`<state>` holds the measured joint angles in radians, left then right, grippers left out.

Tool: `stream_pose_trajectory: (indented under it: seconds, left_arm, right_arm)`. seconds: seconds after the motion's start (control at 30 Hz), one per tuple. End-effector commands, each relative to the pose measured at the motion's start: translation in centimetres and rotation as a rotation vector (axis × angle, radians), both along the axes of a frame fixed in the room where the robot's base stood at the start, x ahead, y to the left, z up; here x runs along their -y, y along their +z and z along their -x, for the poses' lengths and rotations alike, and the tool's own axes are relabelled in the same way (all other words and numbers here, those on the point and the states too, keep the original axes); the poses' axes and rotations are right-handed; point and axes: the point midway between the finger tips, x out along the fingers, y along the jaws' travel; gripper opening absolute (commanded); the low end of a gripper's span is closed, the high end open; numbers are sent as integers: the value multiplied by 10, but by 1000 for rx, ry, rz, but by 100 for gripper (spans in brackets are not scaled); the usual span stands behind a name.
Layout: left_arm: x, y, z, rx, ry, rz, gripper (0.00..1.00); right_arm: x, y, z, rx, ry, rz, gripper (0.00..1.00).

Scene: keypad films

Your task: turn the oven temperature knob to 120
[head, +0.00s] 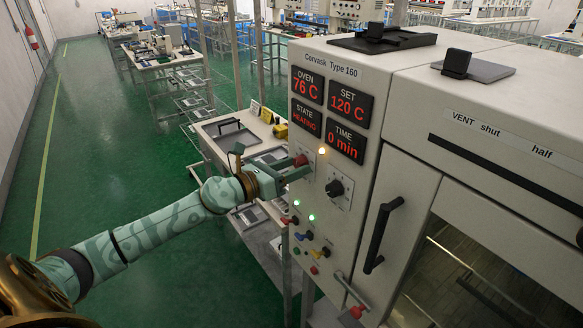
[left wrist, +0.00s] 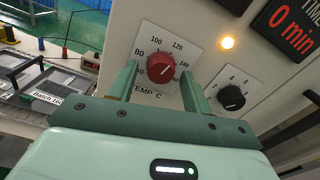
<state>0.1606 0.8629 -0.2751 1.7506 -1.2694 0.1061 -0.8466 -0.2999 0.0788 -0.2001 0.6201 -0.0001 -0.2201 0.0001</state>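The red temperature knob (left wrist: 160,68) sits on a white dial plate marked TEMP C on the front of the oven (head: 345,80). In the left wrist view its pale pointer mark appears to aim up and right, toward 120. In the head view the knob (head: 300,160) is partly hidden by my gripper. The set display (head: 348,104) reads 120 C, and the oven display (head: 307,85) reads 76 C. My left gripper (head: 290,170) is open, with one finger on each side of the knob and gaps showing. My right gripper is out of view.
A black knob (head: 335,188) sits right of the red one. The state display (head: 307,117) reads HEATING, and the time display (head: 346,141) reads 0 min. An amber lamp (head: 322,151) is lit. Below are coloured plugs and a black door handle (head: 383,235). A bench (head: 235,130) stands left.

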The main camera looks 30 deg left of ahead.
Motion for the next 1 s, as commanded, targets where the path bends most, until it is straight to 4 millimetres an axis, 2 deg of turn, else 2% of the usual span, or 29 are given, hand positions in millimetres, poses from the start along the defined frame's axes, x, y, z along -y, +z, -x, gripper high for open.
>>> stream_pose_trajectory:
  seconds: [0.17, 0.27, 0.63, 0.8, 1.0]
  left_arm:
    - [-1, 0, 2, 1, 1, -1, 49]
    - [-5, -2, 10, 0, 2, -1, 49]
    - [-32, -5, 79, -4, 0, -1, 49]
    - [-46, -3, 112, -3, 2, 4, 49]
    - [-59, -1, 141, 0, 2, 2, 49]
  right_arm:
    - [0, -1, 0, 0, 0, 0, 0]
    - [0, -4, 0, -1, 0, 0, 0]
    - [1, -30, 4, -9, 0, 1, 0]
    - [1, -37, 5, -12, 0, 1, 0]
    - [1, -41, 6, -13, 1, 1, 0]
